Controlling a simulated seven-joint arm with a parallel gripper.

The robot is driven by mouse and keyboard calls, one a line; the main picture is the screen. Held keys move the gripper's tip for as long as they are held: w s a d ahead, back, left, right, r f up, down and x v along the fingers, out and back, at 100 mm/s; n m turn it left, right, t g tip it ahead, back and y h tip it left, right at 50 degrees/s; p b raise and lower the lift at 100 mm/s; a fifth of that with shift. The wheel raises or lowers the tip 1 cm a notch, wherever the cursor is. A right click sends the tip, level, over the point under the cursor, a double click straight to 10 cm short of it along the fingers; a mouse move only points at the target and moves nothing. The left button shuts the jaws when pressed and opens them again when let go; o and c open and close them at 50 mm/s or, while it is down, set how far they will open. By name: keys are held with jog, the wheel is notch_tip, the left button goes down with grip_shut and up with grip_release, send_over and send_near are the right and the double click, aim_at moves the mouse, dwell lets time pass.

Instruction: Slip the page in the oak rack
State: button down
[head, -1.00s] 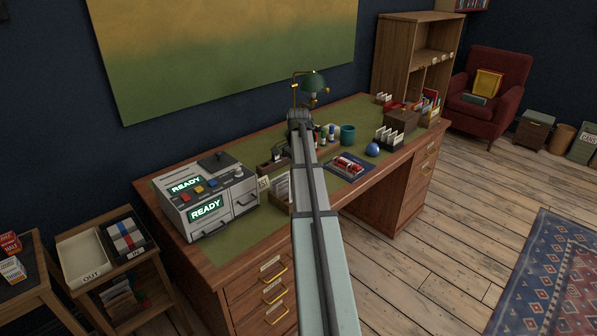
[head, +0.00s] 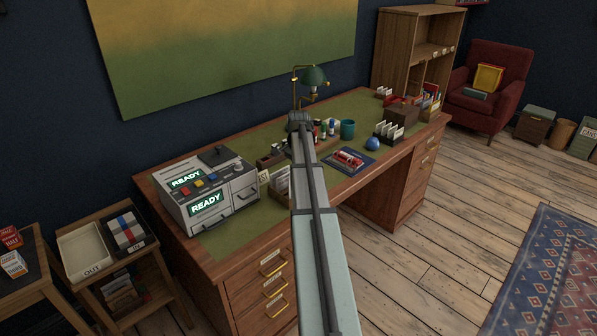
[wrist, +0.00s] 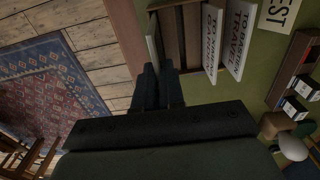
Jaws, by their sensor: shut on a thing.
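My gripper (wrist: 157,88) is shut on a thin pale page (wrist: 152,52), seen nearly edge-on in the wrist view. The page is at the open end of the wooden rack (wrist: 178,38), beside its end wall; I cannot tell whether its lower edge is inside. The rack holds two upright white cards with printed lettering (wrist: 212,38), one reading "TRAVEL" (wrist: 237,38). In the head view the rack's cards (head: 281,182) show just left of my arm, on the desk. My arm hides the fingers and the page there.
A label ending in "EST" (wrist: 278,13) lies beside the rack. A grey machine with "READY" screens (head: 208,192) stands to its left. Right of my arm are a red item on a dark book (head: 349,160), a blue ball (head: 372,144) and a teal mug (head: 347,129).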

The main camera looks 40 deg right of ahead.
jog(key=shift+f, duration=0.65)
jog(key=shift+f, duration=0.2)
jog(key=c, duration=1.2)
grip_release()
jog(key=shift+o, duration=0.2)
jog(key=shift+r, duration=0.15)
jog(key=shift+r, duration=3.4)
